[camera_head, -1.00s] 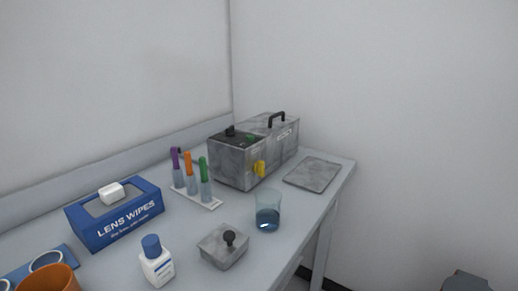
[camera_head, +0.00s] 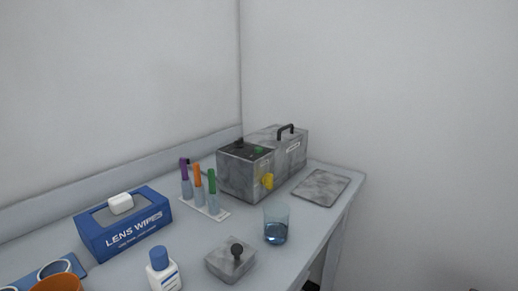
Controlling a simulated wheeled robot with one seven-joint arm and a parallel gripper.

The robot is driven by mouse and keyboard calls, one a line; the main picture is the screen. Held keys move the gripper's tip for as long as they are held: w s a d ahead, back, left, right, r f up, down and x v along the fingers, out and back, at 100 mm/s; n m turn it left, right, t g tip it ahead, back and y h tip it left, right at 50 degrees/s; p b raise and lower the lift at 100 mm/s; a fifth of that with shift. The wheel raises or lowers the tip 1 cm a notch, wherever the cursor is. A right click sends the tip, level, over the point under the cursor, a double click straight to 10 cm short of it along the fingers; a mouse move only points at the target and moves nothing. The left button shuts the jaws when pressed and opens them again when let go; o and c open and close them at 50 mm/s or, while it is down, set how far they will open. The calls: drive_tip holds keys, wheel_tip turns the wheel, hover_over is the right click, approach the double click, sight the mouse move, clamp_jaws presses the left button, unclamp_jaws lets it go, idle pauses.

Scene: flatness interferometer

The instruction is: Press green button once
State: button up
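A grey box-shaped instrument (camera_head: 246,178) stands at the back right of the bench. A small green button (camera_head: 259,150) shows on its dark top panel, with a black knob (camera_head: 239,143) to its left. A yellow part (camera_head: 267,181) sits on its front corner, and a black handle (camera_head: 286,130) arches over its rear section. My gripper is not in this view, so its distance from the button and its state are hidden.
On the bench (camera_head: 205,240) are a lens wipes box (camera_head: 124,222), capped tubes in a white rack (camera_head: 206,207), a beaker (camera_head: 276,225), a white bottle (camera_head: 163,272), a knobbed grey block (camera_head: 231,260) and an orange cup (camera_head: 58,284). A flat grey plate (camera_head: 321,187) lies right of the instrument.

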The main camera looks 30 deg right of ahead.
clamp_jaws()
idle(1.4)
